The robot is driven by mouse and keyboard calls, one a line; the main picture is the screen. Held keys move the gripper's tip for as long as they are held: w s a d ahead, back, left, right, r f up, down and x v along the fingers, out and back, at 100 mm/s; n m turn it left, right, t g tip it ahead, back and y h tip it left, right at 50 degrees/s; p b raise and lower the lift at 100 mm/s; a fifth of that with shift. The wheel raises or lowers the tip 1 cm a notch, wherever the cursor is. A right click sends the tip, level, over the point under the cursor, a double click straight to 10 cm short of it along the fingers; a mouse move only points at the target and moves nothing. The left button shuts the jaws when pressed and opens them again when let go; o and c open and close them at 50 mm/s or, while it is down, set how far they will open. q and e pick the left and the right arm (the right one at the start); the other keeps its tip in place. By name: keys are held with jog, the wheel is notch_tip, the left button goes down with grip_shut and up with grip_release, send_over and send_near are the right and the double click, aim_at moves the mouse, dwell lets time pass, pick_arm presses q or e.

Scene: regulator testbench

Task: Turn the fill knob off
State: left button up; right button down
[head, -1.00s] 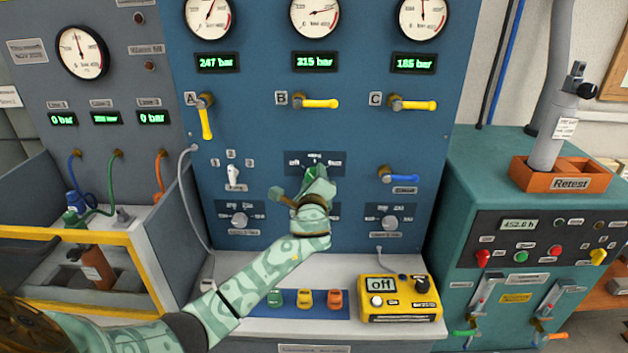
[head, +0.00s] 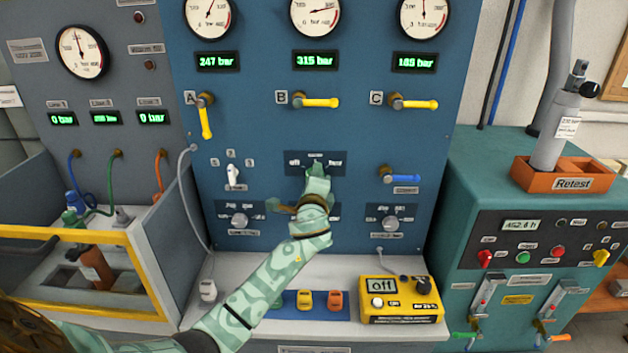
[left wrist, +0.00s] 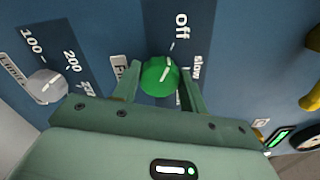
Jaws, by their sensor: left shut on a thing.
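The green fill knob (left wrist: 160,77) sits between the two fingers of my left gripper (left wrist: 163,88) in the left wrist view. The gripper is shut on it. The knob's white line points up and slightly right, roughly toward the tick below the word "off". The word "slow" is to its right. In the head view my left gripper (head: 318,172) reaches the knob's dark label plate (head: 295,161) on the blue panel and hides the knob. The plate reads "off" at its left. My right gripper is not in view.
A grey knob (left wrist: 47,85) is beside the green one in the wrist view. Valve handles, such as the blue one (head: 403,178), stick out of the panel nearby. A yellow box (head: 400,300) reading "off" and several coloured items stand on the white bench (head: 240,339) below.

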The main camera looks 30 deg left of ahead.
pick_arm(q)
jog(key=shift+f, duration=0.1)
jog(key=o, duration=1)
jog(key=p+v, duration=0.1)
jog(key=v, duration=1.5)
jog(key=shift+s+p, duration=0.25)
jog(key=shift+p, duration=0.15)
